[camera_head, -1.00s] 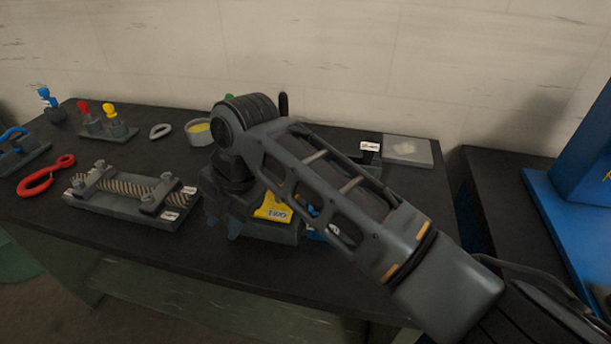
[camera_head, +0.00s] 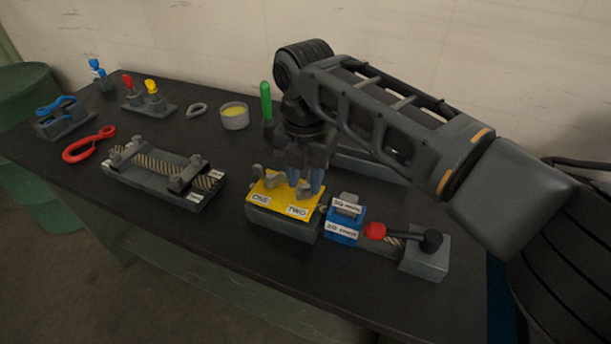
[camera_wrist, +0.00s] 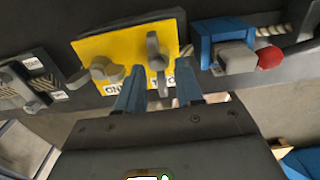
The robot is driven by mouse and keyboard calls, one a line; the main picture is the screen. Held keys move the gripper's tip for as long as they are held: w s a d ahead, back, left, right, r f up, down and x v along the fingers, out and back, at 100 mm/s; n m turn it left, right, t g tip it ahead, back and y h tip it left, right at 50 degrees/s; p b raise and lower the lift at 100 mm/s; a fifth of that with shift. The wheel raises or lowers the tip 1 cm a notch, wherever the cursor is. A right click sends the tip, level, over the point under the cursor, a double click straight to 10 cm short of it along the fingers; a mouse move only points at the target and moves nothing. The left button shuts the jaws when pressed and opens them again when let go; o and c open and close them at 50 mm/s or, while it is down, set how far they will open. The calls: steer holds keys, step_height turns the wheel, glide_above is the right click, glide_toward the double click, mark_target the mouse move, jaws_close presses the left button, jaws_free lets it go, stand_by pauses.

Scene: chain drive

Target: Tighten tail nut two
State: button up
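A yellow plate (camera_head: 279,201) with labels ONE and TWO sits on a grey block on the bench; it also shows in the wrist view (camera_wrist: 100,45). A grey wing nut (camera_wrist: 104,70) stands by ONE. The grey wing nut two (camera_wrist: 157,52) stands upright by TWO, and my fingers hide most of it in the head view. My gripper (camera_head: 307,191) points down over the TWO side. In the wrist view its blue fingers (camera_wrist: 160,82) are apart, one on each side of nut two, with visible gaps. Whether the fingertips touch the plate cannot be told.
Right of the plate stands a blue block (camera_head: 342,226) with labels, then a red knob (camera_head: 375,231) and a black-handled lever (camera_head: 431,240). Left is a grey rope fixture (camera_head: 160,170). A green-handled tool (camera_head: 266,101) and a yellow-filled cup (camera_head: 234,117) stand behind.

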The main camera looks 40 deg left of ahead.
steer(key=shift+f, duration=0.6)
jaws_close()
